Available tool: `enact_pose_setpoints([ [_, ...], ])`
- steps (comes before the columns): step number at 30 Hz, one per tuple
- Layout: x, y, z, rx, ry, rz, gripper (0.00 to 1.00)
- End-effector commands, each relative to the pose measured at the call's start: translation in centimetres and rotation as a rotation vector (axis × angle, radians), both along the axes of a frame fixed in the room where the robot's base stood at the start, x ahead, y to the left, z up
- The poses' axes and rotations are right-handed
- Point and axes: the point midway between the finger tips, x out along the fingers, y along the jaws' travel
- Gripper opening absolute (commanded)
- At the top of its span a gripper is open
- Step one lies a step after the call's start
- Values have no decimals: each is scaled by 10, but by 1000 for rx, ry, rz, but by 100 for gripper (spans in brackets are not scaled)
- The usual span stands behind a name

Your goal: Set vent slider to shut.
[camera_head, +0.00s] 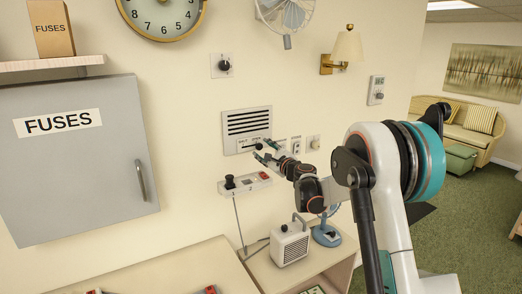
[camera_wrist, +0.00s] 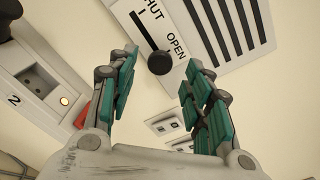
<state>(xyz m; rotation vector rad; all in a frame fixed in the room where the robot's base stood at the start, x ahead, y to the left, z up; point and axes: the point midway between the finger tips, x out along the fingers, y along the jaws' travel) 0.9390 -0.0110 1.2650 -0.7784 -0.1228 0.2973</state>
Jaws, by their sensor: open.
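The white vent plate (camera_head: 231,113) with dark slats is on the wall in the head view. In the wrist view its slider has a round black knob (camera_wrist: 159,63) at the OPEN end of a dark slot (camera_wrist: 142,30). The slot runs up and left toward the SHUT label (camera_wrist: 154,9). My gripper (camera_wrist: 162,58) is open, its teal-padded fingers on either side of the knob in the picture. I cannot tell whether they touch it. In the head view my gripper (camera_head: 267,153) is at the vent's lower right, partly hiding that corner.
A power strip (camera_head: 238,187) with a black plug and red switch is below the vent; it also shows in the wrist view (camera_wrist: 40,83). Switch plates (camera_head: 296,144) are right of the vent. A grey fuse box (camera_head: 75,185) is left. A small heater (camera_head: 289,244) and blue fan (camera_head: 326,236) stand below.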

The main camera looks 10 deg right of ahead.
Motion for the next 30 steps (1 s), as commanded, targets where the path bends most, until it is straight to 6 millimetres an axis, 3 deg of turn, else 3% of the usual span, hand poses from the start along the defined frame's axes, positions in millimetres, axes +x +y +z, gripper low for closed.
enact_pose_setpoints([
  [7,28,10,0,0,0,1,46],
  [18,33,11,0,-1,0,1,46],
  [19,33,11,0,-1,0,1,44],
  [25,33,11,0,0,1,1,0],
  [30,32,13,0,0,0,1,0],
])
